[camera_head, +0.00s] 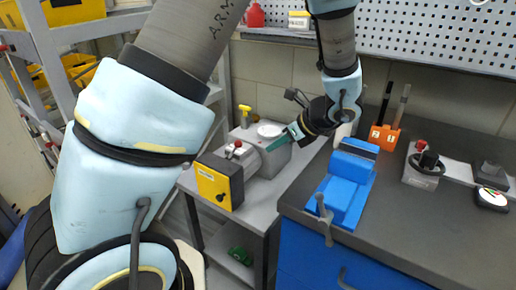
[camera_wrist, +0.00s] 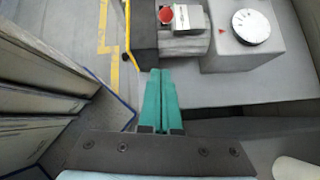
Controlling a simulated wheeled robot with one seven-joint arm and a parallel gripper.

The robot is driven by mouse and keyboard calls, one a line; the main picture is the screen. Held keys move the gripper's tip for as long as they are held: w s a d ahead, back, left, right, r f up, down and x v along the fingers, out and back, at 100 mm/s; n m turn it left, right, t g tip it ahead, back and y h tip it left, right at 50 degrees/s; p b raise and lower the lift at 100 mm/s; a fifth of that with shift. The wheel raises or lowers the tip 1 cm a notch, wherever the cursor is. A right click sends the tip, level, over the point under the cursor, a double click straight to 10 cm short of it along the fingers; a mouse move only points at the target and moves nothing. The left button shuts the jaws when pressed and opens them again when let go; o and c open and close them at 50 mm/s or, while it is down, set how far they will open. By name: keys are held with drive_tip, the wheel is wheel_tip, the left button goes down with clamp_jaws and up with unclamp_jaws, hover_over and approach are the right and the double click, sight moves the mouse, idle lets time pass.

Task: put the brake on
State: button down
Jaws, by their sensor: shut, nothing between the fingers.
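A grey machine (camera_head: 265,160) stands on a small grey table, with a yellow front plate (camera_head: 212,185) bearing a black knob (camera_head: 221,197). On top are a red knob (camera_head: 237,146), a yellow T-shaped handle (camera_head: 245,109) and a white round dial (camera_head: 270,130). I cannot tell which part is the brake. The wrist view shows the red knob (camera_wrist: 166,15), a small white-topped block (camera_wrist: 189,18) and the dial (camera_wrist: 251,27) with a red pointer beside it. My gripper (camera_head: 283,139) has teal fingers (camera_wrist: 160,72), shut and empty, pointing toward the machine near its dial side.
A dark bench (camera_head: 430,225) on the right holds a blue vise (camera_head: 345,185), an orange holder (camera_head: 384,136) and a grey device with a red knob (camera_head: 420,170). Shelving with yellow bins (camera_head: 60,12) stands left. A green object (camera_head: 240,256) lies on the table's lower shelf.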

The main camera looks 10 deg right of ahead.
drive_tip(key=shift+d, duration=0.2)
drive_tip(key=p, duration=0.4)
approach(233, 151)
drive_tip(key=shift+w+a+f, duration=0.1)
drive_tip(key=shift+w+f, duration=0.05)
drive_tip(key=shift+f, duration=0.75)
drive_tip(key=shift+w+a+f, duration=0.1)
drive_tip(key=shift+w+f, duration=0.1)
drive_tip(key=shift+f, duration=0.7)
drive_tip(key=shift+r, duration=0.1)
drive_tip(key=shift+w+a+r+g, duration=0.15)
drive_tip(key=shift+w+r+g, duration=0.05)
drive_tip(key=shift+r+g, duration=0.1)
